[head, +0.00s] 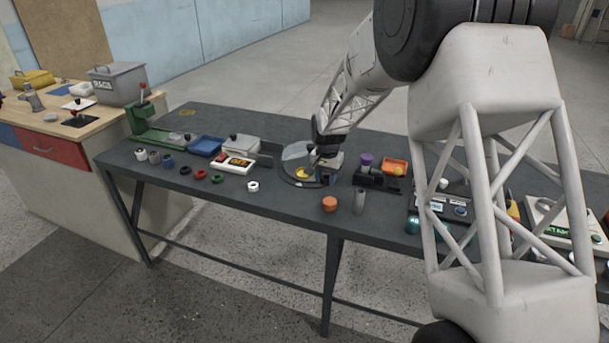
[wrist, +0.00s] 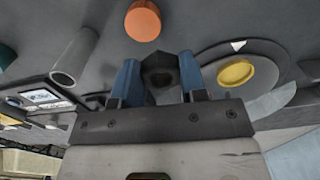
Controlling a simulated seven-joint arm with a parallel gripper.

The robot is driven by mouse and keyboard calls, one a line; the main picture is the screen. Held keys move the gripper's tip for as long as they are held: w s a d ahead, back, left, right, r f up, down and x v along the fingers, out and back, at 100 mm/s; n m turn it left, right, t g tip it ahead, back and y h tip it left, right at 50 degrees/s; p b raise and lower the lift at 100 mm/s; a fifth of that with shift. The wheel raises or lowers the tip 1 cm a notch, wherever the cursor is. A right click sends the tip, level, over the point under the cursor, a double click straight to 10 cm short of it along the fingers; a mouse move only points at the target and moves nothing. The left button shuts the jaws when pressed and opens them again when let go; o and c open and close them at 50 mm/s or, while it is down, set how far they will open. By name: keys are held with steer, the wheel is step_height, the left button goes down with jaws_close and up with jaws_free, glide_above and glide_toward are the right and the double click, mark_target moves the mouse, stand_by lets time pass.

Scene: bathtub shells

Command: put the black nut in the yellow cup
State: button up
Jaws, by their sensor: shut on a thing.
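In the head view my gripper (head: 327,174) is low over the table's middle, just right of the yellow cup (head: 302,173), and the held nut cannot be made out there. The yellow cup is shallow and round, and sits on a dark round plate (head: 290,178). In the wrist view the yellow cup (wrist: 235,73) is right of the fingers, apart from the nut.
An orange round piece (head: 329,204) and a grey cylinder (head: 359,202) stand near the front edge. A row of small rings, including a dark one (head: 185,170), lies to the left. A black block with a purple piece (head: 367,160) and an orange tray (head: 396,165) are to the right.

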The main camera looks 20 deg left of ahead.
steer(key=shift+s+a+f, duration=0.15)
steer(key=shift+s+a, duration=0.45)
steer(key=shift+a, duration=0.35)
steer(key=shift+s+a+f, duration=0.15)
steer(key=shift+s+a, duration=0.4)
steer(key=shift+a, duration=0.35)
steer(key=shift+w+a, duration=0.1)
glide_above(304, 175)
steer(key=shift+f, duration=0.75)
steer(key=shift+f, duration=1.75)
steer(key=shift+f, duration=0.6)
steer(key=o, duration=1)
steer(key=shift+f, duration=0.1)
